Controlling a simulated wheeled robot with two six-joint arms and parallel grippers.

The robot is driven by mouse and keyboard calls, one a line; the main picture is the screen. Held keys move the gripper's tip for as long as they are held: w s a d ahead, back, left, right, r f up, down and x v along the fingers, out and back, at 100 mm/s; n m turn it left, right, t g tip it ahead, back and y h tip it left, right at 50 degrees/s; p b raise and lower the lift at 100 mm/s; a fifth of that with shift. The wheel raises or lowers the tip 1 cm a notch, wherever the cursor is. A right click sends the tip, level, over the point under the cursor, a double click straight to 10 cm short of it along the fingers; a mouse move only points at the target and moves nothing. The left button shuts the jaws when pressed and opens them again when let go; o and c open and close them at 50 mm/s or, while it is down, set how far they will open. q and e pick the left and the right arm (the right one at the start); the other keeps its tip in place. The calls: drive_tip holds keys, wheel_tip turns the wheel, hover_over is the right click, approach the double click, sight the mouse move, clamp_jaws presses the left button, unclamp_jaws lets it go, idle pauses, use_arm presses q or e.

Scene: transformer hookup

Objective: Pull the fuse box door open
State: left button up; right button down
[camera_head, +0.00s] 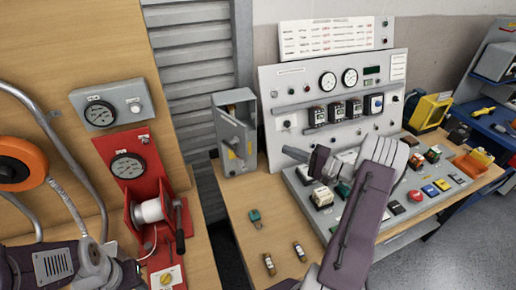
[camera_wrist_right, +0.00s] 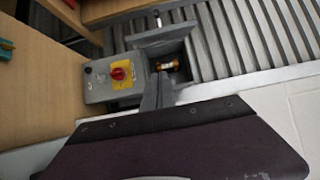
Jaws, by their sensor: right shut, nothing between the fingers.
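The grey fuse box (camera_head: 247,150) stands on the wooden bench, left of the big meter panel. It also shows in the right wrist view (camera_wrist_right: 98,90), where its face carries a red knob on a yellow plate (camera_wrist_right: 121,71). Its inside is partly exposed, with a copper-coloured part (camera_wrist_right: 168,64) in it. The door looks at least partly open; how far, I cannot tell. My right gripper (camera_head: 292,153) is shut and empty, its tip pointing left at the box with a gap in the head view. Its fingers (camera_wrist_right: 158,92) overlap the box in the wrist view. My left gripper's fingers do not show.
The meter panel (camera_head: 300,85) and sloped control desk (camera_head: 325,215) stand close to the right gripper. A green part (camera_head: 255,217) and small fuses (camera_head: 268,264) lie on the bench front. A red winch stand (camera_head: 128,165) is at left.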

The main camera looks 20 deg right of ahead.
drive_tip(key=w+a+p, duration=0.5)
drive_tip(key=w+a, duration=0.2)
drive_tip(key=a, duration=0.2)
drive_tip(key=shift+a, duration=0.35)
drive_tip(key=shift+f, duration=0.1)
